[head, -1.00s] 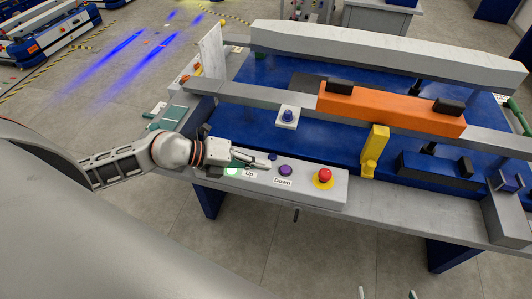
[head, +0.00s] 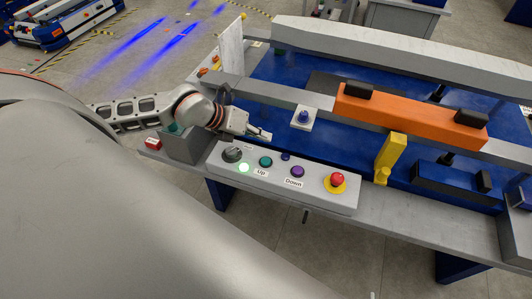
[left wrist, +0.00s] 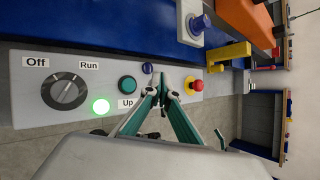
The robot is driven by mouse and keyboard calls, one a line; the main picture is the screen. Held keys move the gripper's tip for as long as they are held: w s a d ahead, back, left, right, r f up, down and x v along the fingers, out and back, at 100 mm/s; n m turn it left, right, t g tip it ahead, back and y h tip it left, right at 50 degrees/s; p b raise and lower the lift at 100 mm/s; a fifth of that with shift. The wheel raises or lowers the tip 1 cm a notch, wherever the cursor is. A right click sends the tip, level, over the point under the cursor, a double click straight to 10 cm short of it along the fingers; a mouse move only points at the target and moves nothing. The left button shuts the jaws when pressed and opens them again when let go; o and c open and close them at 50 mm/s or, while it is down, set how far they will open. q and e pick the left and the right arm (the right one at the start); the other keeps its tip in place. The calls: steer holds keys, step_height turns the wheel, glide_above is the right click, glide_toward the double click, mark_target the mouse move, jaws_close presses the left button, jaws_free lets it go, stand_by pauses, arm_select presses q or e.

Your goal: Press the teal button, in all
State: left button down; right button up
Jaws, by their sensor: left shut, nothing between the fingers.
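The teal button (head: 265,161) is a round button above the "Up" label on the grey control box (head: 318,198). It also shows in the left wrist view (left wrist: 127,84), left of the fingers. My left gripper (head: 268,136) is shut and empty. In the head view its fingertips are just above the teal button in the picture, apart from it, and the button is uncovered. In the left wrist view the closed fingertips (left wrist: 168,88) lie in front of the box, right of the button. My right gripper is out of view.
The box also carries a black knob (head: 232,154), a lit green lamp (head: 244,167), a small blue button (head: 285,156), a purple "Down" button (head: 297,171) and a red stop button (head: 337,179). A yellow block (head: 391,152) and orange bar (head: 410,115) stand to the right.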

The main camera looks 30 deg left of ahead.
mark_target(263, 161)
arm_select(q)
step_height(263, 161, down, 5)
steer(key=b, duration=0.3)
step_height(263, 161, down, 2)
steer(key=shift+f+b, duration=0.1)
steer(key=shift+b, duration=0.9)
steer(key=shift+f+b, duration=0.35)
steer(key=shift+f, duration=0.3)
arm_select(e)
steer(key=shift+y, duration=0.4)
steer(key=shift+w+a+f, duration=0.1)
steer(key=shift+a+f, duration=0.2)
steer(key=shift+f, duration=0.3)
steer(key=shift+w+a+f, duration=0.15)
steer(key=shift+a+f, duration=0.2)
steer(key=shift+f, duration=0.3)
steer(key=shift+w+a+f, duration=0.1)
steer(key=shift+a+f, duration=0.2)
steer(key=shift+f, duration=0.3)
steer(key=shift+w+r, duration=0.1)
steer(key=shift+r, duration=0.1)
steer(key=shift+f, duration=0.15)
arm_select(q)
steer(key=shift+f, duration=0.45)
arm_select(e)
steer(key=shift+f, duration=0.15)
